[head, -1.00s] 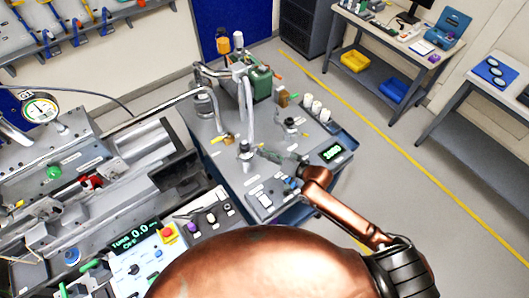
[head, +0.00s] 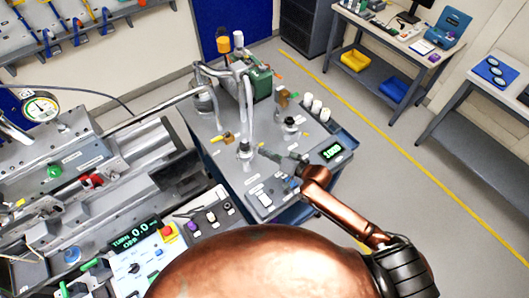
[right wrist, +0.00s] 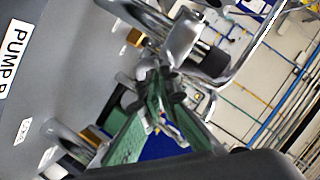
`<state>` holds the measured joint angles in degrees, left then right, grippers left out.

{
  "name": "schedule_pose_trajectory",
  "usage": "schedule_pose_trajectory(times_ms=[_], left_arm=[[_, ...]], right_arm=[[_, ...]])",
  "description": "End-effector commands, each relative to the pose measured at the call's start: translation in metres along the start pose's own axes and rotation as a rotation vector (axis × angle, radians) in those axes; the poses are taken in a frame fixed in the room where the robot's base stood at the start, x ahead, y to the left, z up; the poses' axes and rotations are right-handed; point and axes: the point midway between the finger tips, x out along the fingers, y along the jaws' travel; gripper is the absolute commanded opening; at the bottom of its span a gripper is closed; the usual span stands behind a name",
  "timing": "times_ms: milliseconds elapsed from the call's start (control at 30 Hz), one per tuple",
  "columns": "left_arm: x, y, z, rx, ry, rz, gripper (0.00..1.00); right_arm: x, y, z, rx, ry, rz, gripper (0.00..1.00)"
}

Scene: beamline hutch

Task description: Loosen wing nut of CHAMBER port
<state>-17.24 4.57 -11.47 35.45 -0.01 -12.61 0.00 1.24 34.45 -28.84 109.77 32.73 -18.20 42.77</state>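My right gripper (head: 262,153) reaches in from the right over the grey cart top, its tips close to an upright metal port fitting (head: 245,150) at the foot of a bent silver pipe. In the right wrist view, the green-padded fingers (right wrist: 156,100) converge just below a shiny metal clamp-like fitting (right wrist: 152,70). Whether they touch or grip it is unclear. I cannot make out the wing nut itself or read a CHAMBER label. My left gripper is not in view.
A "PUMP B" label (right wrist: 14,48) shows in the wrist view. Bent pipes stand close to the gripper.

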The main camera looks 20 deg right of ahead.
Motion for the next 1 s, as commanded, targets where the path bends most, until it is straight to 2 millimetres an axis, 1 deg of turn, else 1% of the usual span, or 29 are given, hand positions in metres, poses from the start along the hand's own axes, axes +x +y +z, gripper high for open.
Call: schedule_pose_trajectory(times_ms=[167, 367, 700, 1000], left_arm=[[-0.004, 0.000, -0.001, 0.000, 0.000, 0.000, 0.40], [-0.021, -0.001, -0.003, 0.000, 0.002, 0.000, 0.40], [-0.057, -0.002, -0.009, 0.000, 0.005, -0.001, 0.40], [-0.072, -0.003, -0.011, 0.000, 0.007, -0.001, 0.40]], right_arm=[[0.000, -0.001, -0.001, -0.015, -0.001, 0.008, 0.00], [-0.001, -0.004, -0.002, -0.089, -0.001, 0.039, 0.00], [0.000, -0.008, -0.001, -0.325, -0.001, 0.137, 0.00], [0.001, -0.008, 0.002, -0.508, -0.001, 0.212, 0.00]])
